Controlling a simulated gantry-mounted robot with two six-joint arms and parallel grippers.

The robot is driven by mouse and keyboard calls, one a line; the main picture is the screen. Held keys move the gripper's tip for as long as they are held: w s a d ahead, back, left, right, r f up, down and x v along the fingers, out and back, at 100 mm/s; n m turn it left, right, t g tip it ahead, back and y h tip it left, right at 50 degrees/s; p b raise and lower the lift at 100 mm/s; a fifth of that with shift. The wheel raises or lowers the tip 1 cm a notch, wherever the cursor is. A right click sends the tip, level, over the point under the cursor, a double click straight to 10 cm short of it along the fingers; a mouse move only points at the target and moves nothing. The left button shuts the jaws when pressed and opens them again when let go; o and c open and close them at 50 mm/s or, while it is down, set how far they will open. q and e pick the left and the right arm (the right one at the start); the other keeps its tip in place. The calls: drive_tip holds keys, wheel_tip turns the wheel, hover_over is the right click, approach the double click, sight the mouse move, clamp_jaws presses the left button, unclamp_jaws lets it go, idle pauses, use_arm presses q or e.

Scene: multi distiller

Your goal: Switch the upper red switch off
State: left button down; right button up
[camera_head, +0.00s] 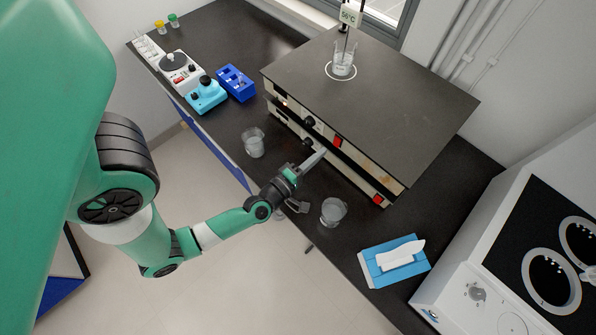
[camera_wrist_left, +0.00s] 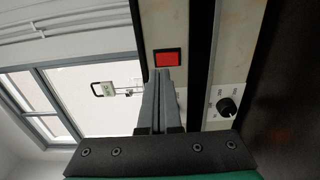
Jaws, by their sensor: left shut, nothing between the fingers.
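The upper red switch (camera_head: 337,142) sits on the upper front panel of the distiller (camera_head: 370,95), just under the edge of its dark top plate. A red switch with a dark frame shows in the left wrist view (camera_wrist_left: 168,57), just beyond my fingertips. A lower red switch (camera_head: 378,199) is on the lower panel, further right. My left gripper (camera_head: 323,152) is shut and empty, its fingers pointing at the front panel close below the upper switch. In the wrist view its fingertips (camera_wrist_left: 164,74) overlap the switch's lower edge; I cannot tell whether they touch it.
Black knobs (camera_head: 309,121) are on the panels left of the switch. A glass beaker (camera_head: 253,143) and another beaker (camera_head: 333,211) stand on the dark bench either side of my arm. A blue tissue box (camera_head: 394,261) lies at right. A beaker (camera_head: 344,64) stands on the top plate.

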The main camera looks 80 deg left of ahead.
use_arm(q)
drive_tip(key=p+v, duration=0.1)
drive_tip(key=v, duration=0.8)
drive_tip(key=shift+p, duration=0.4)
drive_tip(key=shift+s+d+r, duration=0.1)
drive_tip(key=shift+s, duration=0.05)
